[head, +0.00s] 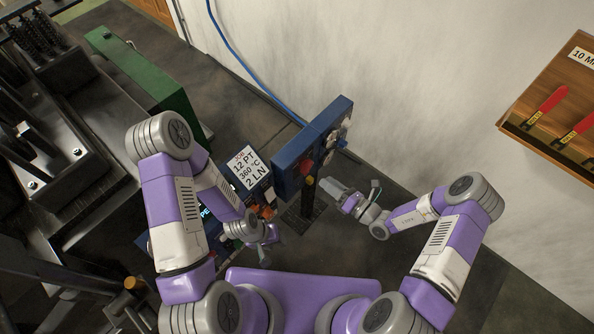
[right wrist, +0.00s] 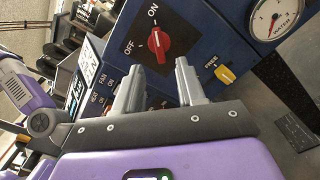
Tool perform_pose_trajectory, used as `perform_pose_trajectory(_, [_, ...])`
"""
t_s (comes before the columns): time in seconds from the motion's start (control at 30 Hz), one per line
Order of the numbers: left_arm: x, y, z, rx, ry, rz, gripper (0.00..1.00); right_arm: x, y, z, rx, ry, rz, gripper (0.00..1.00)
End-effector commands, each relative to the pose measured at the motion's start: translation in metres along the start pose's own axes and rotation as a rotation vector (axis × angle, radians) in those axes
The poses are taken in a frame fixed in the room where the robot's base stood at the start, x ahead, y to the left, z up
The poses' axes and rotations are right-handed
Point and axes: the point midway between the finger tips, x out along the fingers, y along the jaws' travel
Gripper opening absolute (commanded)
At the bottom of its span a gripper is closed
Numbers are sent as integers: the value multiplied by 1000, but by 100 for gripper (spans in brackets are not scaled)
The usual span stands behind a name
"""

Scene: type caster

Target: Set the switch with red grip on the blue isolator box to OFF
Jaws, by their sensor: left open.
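The blue isolator box (head: 318,131) stands upright in the middle of the head view. Its face fills the upper part of the right wrist view (right wrist: 205,50). The switch with red grip (right wrist: 158,43) sits on a black plate there, its grip lined up roughly with the ON label, with OFF to its left. The red grip shows small in the head view (head: 306,167). My right gripper (right wrist: 160,65) is open and empty, its fingers spread to either side below the switch, apart from it. It also shows in the head view (head: 330,187). My left gripper (head: 272,236) is open, low and left of the box.
A yellow knob (right wrist: 226,74) and a round WATER gauge (right wrist: 272,18) lie right of the switch. A white job sign (head: 245,168) stands left of the box. A green machine part (head: 150,78) is further left. Floor right of the box is clear.

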Motion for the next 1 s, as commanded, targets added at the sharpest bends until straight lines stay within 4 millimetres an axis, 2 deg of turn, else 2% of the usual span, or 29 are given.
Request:
perform_pose_trajectory(0.4, [13, -5, -1, 0, 0, 0, 43, 63, 1, -3, 0, 5, 7, 39])
perform_pose_trajectory(0.57, [14, -5, -1, 0, 0, 0, 43, 73, 1, -2, 0, 5, 6, 39])
perform_pose_trajectory(0.8, [14, -5, -1, 0, 0, 0, 43, 74, 2, -1, 0, 4, 5, 39])
perform_pose_trajectory(0.83, [14, -5, -1, 0, 0, 0, 43, 74, 2, -1, 0, 4, 5, 38])
perform_pose_trajectory(1.0, [14, -5, -1, 0, 0, 0, 43, 74, 2, -1, 0, 4, 5, 12])
